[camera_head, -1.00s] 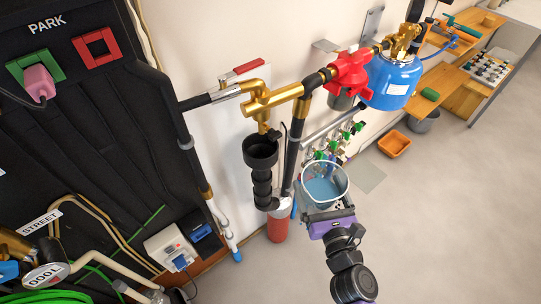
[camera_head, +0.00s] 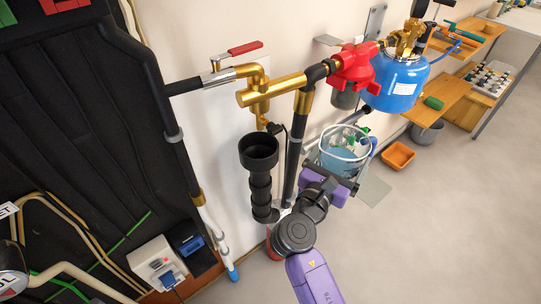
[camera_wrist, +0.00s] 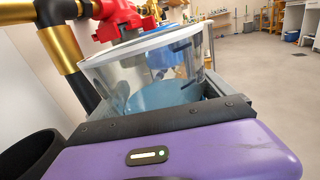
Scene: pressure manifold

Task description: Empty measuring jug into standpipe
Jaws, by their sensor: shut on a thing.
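The measuring jug (camera_head: 343,153) is clear and holds blue liquid. It looks upright in the head view, to the right of the standpipe. My gripper (camera_head: 333,180) is shut on the jug, with its purple body below and in front of it. In the wrist view the jug (camera_wrist: 150,70) fills the middle, with the liquid low inside; the fingertips are largely hidden. The standpipe (camera_head: 259,152) is a black pipe with a wide open funnel top under a brass fitting. Its dark rim (camera_wrist: 25,155) shows at the lower left of the wrist view. Jug and standpipe are apart.
Brass pipework (camera_head: 270,92) with a red-handled valve (camera_head: 245,48) runs above the standpipe. A red regulator (camera_head: 355,66) and blue tank (camera_head: 397,82) hang above the jug. An orange tub (camera_head: 397,156) and grey bucket (camera_head: 427,132) stand on the floor. The right-hand floor is clear.

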